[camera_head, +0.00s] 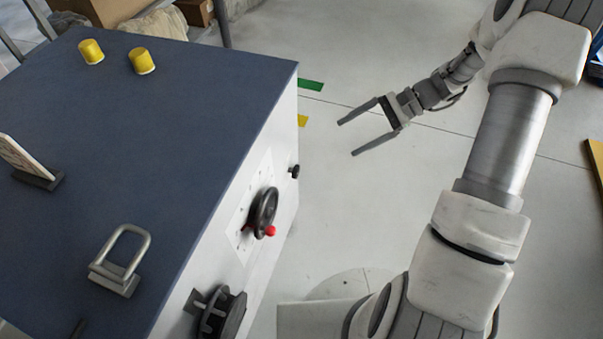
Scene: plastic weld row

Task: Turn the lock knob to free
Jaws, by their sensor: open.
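My gripper (347,138) is open and empty. Its two grey fingers point left, over the floor to the right of the cabinet and apart from it. On the cabinet's white side panel are a small black knob (294,171) near the far edge, a black handwheel (263,212) with a red grip, and a large ribbed black knob (222,315) nearest the bottom. I cannot tell for sure which of these is the lock knob. My gripper touches none of them. Markings on the pale plate behind the handwheel are too small to read.
The cabinet's blue top (180,160) carries two yellow cylinders (142,61), a metal loop handle (121,258) and a small upright plate (25,160). Cardboard boxes (100,8) stand behind.

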